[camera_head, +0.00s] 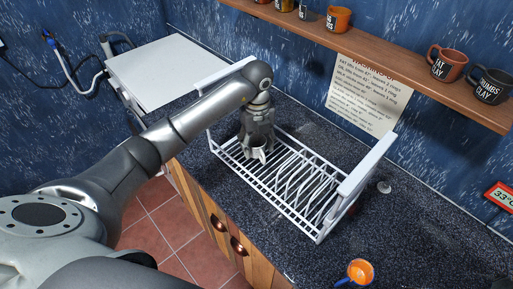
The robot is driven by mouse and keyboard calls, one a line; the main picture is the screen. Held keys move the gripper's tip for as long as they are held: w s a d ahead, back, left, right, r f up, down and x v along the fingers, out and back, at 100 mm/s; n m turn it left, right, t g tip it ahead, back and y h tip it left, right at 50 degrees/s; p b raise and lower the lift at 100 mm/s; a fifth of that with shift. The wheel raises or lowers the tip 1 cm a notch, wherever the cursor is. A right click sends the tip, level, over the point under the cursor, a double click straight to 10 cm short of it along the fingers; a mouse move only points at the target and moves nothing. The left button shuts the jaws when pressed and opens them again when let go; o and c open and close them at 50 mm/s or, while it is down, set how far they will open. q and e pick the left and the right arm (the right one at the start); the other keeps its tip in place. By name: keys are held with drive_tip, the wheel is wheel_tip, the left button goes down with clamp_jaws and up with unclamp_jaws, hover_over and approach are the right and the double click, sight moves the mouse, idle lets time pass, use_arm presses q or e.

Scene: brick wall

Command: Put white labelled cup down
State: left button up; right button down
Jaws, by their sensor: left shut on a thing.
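My left gripper (259,145) points down over the left part of the white wire dish rack (345,187) on the dark counter. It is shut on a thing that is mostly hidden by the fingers. A small white and grey bit, likely the white labelled cup (261,155), shows at the fingertips, low among the rack's wires. I cannot tell whether it touches the rack floor, and no label is readable. My right gripper is not in view.
An orange cup (359,271) with a blue handle stands on the counter (410,225) at the front right. A wall shelf (390,65) holds several mugs. A white board-like surface (165,70) is at the back left. The rack's right half is empty.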

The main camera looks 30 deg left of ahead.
sight(257, 150)
use_arm(q)
drive_tip(key=shift+w+a+f, duration=0.15)
drive_tip(key=shift+f, duration=0.1)
wheel_tip(257, 150, down, 2)
drive_tip(key=shift+f+p, duration=0.1)
drive_tip(key=shift+p, duration=0.8)
drive_tip(key=shift+w+f, duration=0.1)
drive_tip(key=shift+f, duration=0.45)
drive_tip(key=shift+f, duration=0.1)
drive_tip(key=o, duration=0.6)
drive_tip(key=shift+f, duration=0.15)
drive_tip(key=o, duration=0.5)
